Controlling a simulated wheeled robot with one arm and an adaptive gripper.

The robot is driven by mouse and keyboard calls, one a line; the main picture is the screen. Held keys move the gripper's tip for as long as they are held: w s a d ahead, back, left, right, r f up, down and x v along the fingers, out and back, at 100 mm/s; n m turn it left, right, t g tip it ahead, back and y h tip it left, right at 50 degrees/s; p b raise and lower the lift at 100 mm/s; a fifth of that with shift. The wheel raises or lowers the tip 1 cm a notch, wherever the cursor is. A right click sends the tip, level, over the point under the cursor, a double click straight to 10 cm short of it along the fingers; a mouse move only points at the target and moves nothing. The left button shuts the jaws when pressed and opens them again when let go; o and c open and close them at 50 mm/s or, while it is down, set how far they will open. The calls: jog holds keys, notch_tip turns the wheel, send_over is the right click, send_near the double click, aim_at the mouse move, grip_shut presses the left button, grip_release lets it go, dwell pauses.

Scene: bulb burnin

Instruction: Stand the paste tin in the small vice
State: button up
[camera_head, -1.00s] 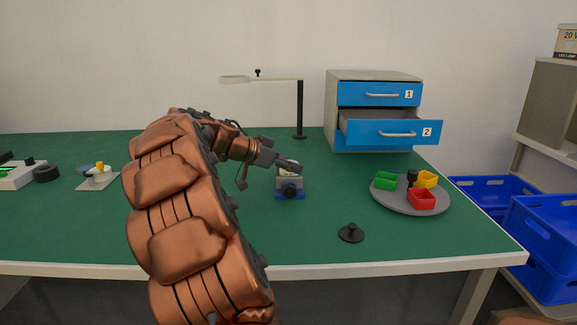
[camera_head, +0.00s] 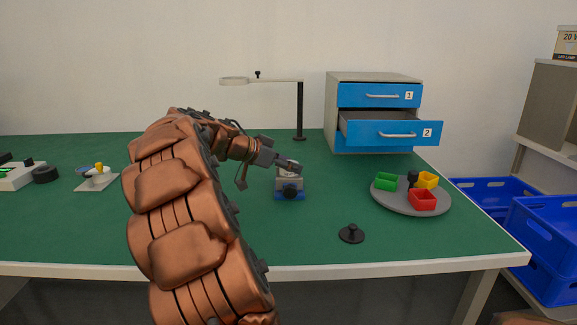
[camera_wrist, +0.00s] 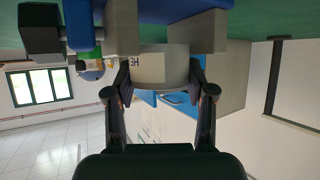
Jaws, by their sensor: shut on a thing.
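The small vice (camera_head: 290,188), with a blue base, grey jaws and a dark knob, stands on the green bench near the middle. My gripper (camera_head: 291,165) is just above it, reaching in from the left. In the wrist view, which looks upside down, my gripper (camera_wrist: 160,88) is shut on the pale round paste tin (camera_wrist: 162,66), a finger on each side. The tin is at the gap between the vice's two grey jaws (camera_wrist: 208,31). I cannot tell how deep it sits or whether it touches the vice floor. In the head view, the gripper partly hides the tin.
A grey round tray (camera_head: 399,204) with green, yellow and red bins is to the right. A black knobbed disc (camera_head: 351,234) lies in front.

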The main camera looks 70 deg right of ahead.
dwell(0.4)
jog(key=o, duration=1.4)
jog(key=v, duration=1.2)
jog(key=shift+f, duration=0.1)
jog(key=shift+a, duration=0.1)
